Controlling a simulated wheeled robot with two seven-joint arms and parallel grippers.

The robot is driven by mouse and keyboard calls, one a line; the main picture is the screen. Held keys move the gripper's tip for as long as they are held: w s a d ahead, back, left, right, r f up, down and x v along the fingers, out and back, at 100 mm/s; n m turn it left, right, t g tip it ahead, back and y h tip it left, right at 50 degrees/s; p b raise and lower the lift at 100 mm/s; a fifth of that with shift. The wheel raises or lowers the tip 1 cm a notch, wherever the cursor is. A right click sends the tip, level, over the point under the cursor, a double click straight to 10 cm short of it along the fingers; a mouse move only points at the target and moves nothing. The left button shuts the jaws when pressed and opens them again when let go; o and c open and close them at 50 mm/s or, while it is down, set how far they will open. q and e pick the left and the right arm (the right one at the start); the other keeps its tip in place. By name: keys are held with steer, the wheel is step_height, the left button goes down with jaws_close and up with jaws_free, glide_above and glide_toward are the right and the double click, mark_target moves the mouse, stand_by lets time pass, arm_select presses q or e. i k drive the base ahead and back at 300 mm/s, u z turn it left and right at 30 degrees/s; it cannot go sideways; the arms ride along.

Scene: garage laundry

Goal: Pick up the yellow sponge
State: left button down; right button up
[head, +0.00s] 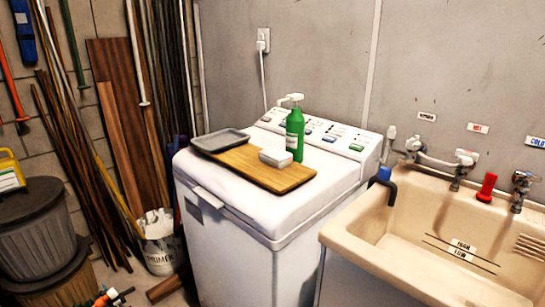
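I see nothing that is clearly a yellow sponge in the head view. A small pale grey-white block (275,157) lies on a wooden board (247,168) on top of the white washing machine (225,207); I cannot tell whether it is a sponge or a bar of soap. A green pump bottle (295,136) stands upright just behind and to the right of the block. A dark grey shallow tray (220,140) rests at the board's left end. Neither of my grippers is in view.
A beige sink (365,259) with taps is right of the machine. A red object (487,187) sits on its back rim. A paint bucket (160,247), leaning planks (115,140), and a grey lidded bin (33,230) with a yellow object (10,170) on it are left.

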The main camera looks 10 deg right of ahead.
mark_target(278, 158)
steer(key=z, duration=1.2)
steer(key=k, duration=0.5)
steer(key=u, duration=1.75)
steer(key=i, duration=1.3)
steer(key=z, duration=2.5)
